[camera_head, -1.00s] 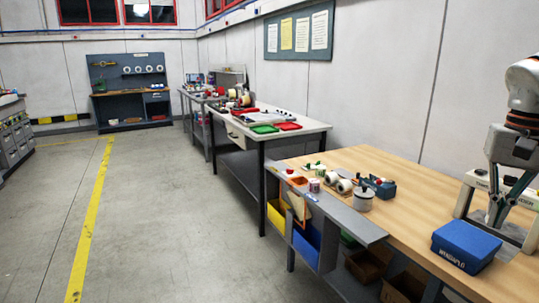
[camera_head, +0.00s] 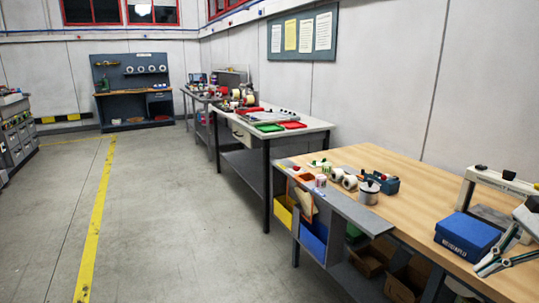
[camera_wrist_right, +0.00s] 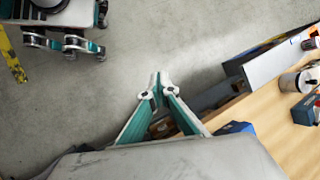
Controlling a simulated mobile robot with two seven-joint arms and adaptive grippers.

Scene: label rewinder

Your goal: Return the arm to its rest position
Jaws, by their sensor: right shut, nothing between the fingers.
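My right gripper (camera_head: 482,269) is at the right edge of the head view, beside the blue box and over the front edge of the wooden bench. Its fingers are shut and empty. In the wrist view its two teal-sided fingers (camera_wrist_right: 156,82) come together at the tips, with grey floor beyond them. Part of the arm is cut off by the frame edge. My left gripper does not show.
The wooden bench (camera_head: 400,175) holds a blue box (camera_head: 466,235), a light-coloured machine frame (camera_head: 500,180), a metal pot (camera_head: 369,193) and white rolls (camera_head: 349,182). Bins hang at its front left end. The floor (camera_head: 150,220) to the left is clear.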

